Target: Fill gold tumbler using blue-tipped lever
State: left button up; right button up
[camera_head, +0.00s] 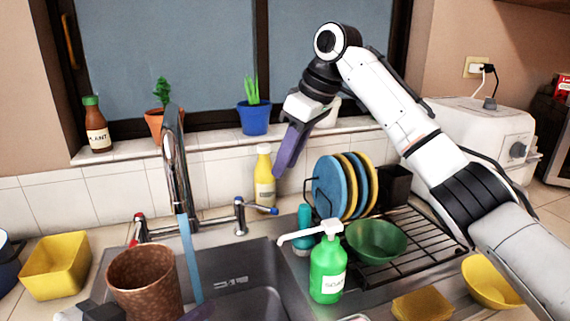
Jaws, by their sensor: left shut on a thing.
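The gold tumbler (146,280), brownish with a mottled surface, is upright over the left part of the sink. My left gripper (146,312) is shut on it low down, mostly hidden at the bottom edge. The faucet (176,165) arches over the sink, and a blue water stream (191,265) falls from it just right of the tumbler, apparently outside its rim. The blue-tipped lever (262,209) is right of the faucet and points right. My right gripper (287,160), with purple fingers, hangs above and apart from the lever; its opening is unclear.
A red-tipped lever (137,228) is left of the faucet. A yellow bottle (264,180) stands behind the blue-tipped lever. A green soap dispenser (328,268), green bowl (376,240) and dish rack (420,232) are to the right. A yellow container (55,267) is at left.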

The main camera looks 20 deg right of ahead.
pick_arm(q)
jog(key=shift+r, duration=0.1)
jog(key=w+d, duration=0.5)
jog(key=shift+w+d, duration=0.25)
jog(key=shift+d, duration=0.05)
dwell(0.8)
jog(key=s+a, duration=0.5)
jog(key=shift+s+a, duration=0.3)
jog(key=shift+a, duration=0.05)
